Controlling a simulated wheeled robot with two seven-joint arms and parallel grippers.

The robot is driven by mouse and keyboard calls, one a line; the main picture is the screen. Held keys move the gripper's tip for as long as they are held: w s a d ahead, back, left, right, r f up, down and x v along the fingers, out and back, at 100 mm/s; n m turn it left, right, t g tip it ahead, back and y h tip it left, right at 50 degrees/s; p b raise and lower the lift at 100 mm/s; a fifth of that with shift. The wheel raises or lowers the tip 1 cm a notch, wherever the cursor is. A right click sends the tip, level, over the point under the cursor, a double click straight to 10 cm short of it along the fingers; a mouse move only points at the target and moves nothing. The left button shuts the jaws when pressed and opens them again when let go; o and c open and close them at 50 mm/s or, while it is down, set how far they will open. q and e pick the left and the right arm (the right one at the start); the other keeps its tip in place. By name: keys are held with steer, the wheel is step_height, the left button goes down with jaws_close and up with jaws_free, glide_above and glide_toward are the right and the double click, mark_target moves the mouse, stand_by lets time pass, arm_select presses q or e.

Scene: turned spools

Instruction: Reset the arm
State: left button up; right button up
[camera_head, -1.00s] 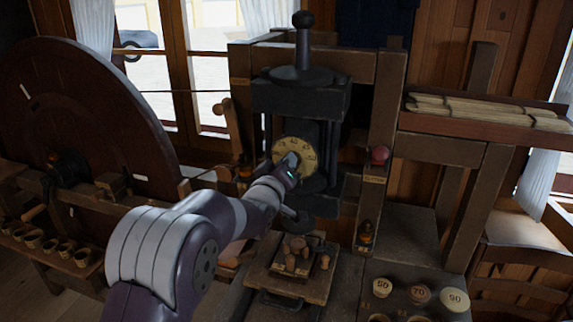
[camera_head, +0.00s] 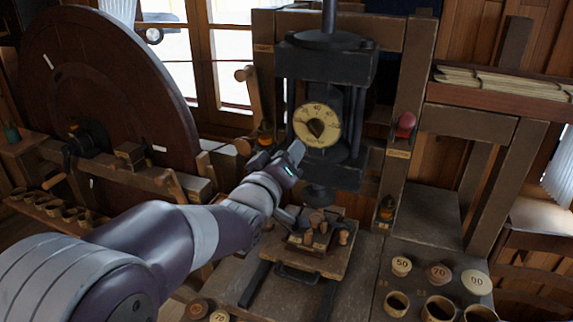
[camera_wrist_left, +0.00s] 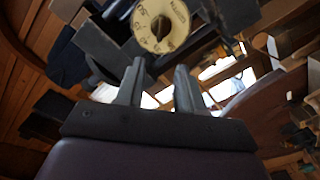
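My left arm comes in from the lower left in the head view, and its gripper (camera_head: 288,157) is just left of and below the yellowish numbered dial (camera_head: 317,125) on the dark press (camera_head: 326,62). The dial's dark centre knob is uncovered. In the left wrist view the two fingers of my left gripper (camera_wrist_left: 157,82) stand apart with nothing between them. The dial (camera_wrist_left: 160,24) shows there beyond the fingertips, apart from them. My right gripper is in neither view.
A board with wooden spools (camera_head: 318,228) sits below the press. Numbered cups (camera_head: 438,273) stand on the bench at the lower right. A large dark wheel (camera_head: 105,75) fills the left. A red knob (camera_head: 405,120) is on the right post.

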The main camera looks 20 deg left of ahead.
arm_select(q)
steer(key=shift+s, duration=0.2)
stand_by(0.3)
steer(key=s+f+m+g+y, duration=0.1)
steer(key=s+f+m+g, duration=0.3)
steer(key=f, duration=0.6)
steer(key=s+f+m+g, duration=0.2)
steer(key=s+f+g, duration=0.4)
steer(key=f, duration=0.3)
steer(key=s+d+f+m+g, duration=0.1)
steer(key=s+f+g, duration=0.5)
steer(key=s, duration=0.5)
steer(key=shift+s+d+f+m+g, duration=0.25)
steer(key=shift+f+m+g, duration=0.15)
steer(key=shift+f, duration=0.45)
